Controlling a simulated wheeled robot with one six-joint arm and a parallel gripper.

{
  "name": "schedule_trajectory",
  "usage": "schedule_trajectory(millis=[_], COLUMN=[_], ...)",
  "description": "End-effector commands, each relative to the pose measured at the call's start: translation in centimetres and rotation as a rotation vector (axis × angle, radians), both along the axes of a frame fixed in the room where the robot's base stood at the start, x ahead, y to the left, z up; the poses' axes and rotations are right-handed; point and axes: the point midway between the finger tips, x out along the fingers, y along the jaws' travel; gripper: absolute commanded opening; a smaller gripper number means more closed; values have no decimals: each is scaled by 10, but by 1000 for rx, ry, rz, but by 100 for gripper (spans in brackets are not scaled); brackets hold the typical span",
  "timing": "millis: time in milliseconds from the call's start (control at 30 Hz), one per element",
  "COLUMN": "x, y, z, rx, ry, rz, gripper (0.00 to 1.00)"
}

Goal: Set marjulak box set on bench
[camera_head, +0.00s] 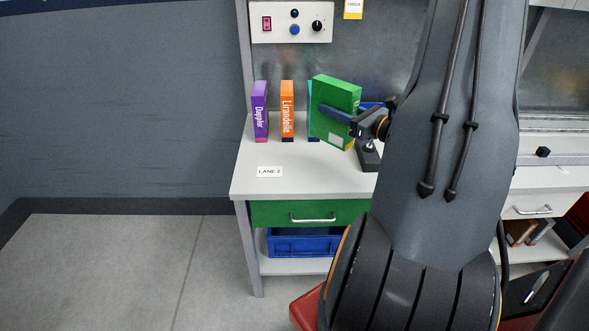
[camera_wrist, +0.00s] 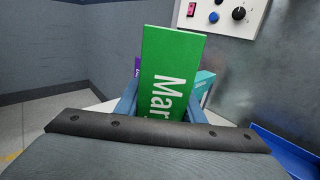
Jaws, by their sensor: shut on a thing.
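The marjulak box set (camera_head: 333,108) is a green box, held tilted in my gripper (camera_head: 335,114) above or just at the bench (camera_head: 262,184). I cannot tell whether its lower edge touches the bench top. In the wrist view the green box (camera_wrist: 168,75) stands between the two blue fingers, with white lettering starting "Mar" on its spine. My gripper (camera_wrist: 163,108) is shut on it. The bench top is pale, with a "LANE 2" label (camera_head: 269,171) at its front left.
A purple box (camera_head: 260,110) and an orange "Lirandelle" box (camera_head: 287,110) stand upright on the bench, left of the green box. A teal box (camera_head: 310,126) is partly hidden behind it. A control panel (camera_head: 291,22) is above. The bench's front left is clear.

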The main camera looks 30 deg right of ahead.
Motion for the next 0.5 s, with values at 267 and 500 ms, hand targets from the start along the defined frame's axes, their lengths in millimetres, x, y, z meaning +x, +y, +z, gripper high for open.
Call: schedule_trajectory(millis=[267,500], x=[-1,0], y=[-2,-1], z=[-31,-57], rx=[4,0], ry=[1,-1], rz=[-4,-2], gripper=[1,1])
